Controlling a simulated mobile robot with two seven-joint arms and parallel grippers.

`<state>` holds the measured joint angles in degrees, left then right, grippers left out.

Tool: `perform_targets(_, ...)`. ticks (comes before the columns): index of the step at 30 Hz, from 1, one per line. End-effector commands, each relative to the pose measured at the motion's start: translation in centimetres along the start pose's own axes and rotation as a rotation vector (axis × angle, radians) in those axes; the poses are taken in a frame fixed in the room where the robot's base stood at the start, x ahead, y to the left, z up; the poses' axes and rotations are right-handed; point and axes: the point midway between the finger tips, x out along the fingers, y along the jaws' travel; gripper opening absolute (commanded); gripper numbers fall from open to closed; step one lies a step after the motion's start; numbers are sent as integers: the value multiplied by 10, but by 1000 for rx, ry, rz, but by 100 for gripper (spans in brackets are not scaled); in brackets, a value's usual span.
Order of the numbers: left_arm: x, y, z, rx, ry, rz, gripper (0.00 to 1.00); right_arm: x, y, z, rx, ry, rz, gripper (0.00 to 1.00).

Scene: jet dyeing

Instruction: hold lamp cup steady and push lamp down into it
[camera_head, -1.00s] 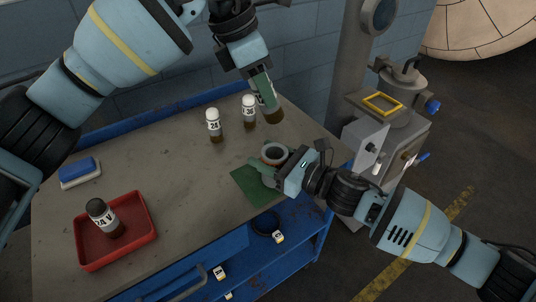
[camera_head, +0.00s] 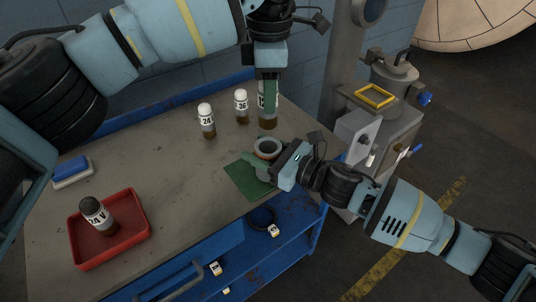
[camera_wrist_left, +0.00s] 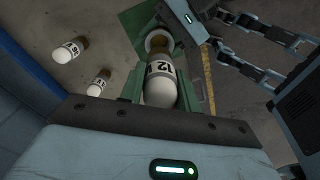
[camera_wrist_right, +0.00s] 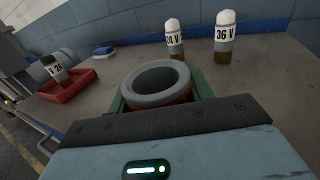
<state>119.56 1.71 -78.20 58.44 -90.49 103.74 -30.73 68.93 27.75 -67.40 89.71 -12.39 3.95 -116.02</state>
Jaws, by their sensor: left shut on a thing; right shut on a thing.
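My left gripper (camera_head: 268,92) is shut on a lamp (camera_wrist_left: 160,85) with a white cap, a label reading 12 and an amber lower end. The lamp hangs nearly upright in the head view, cap end up between the fingers. My right gripper (camera_head: 272,172) is shut on the lamp cup (camera_head: 267,147), a grey ring with an orange-red body, at the green mat. In the right wrist view the cup (camera_wrist_right: 155,84) is open and empty. The lamp's lower end is apart from the cup, above or behind it; the exact alignment is unclear.
Two white-capped bottles, 24 (camera_head: 206,121) and 36 (camera_head: 241,107), stand left of the lamp. A red tray (camera_head: 75,250) holds a dark-capped bottle (camera_head: 96,214). A blue-and-white block (camera_head: 72,170) lies at the left. A grey machine (camera_head: 385,125) stands right of the table.

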Motion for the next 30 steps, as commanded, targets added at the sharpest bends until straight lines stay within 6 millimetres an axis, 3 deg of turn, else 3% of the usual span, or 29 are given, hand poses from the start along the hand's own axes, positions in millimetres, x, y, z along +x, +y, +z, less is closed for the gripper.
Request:
perform_targets(10,53,0,0,-2,0,-3,9,0,0,0,0,0,1,25)
perform_targets(20,65,1,0,-2,-1,-1,9,0,0,0,0,0,0,25)
perform_targets(30,99,1,-1,-3,-1,-1,9,0,0,0,0,0,0,25)
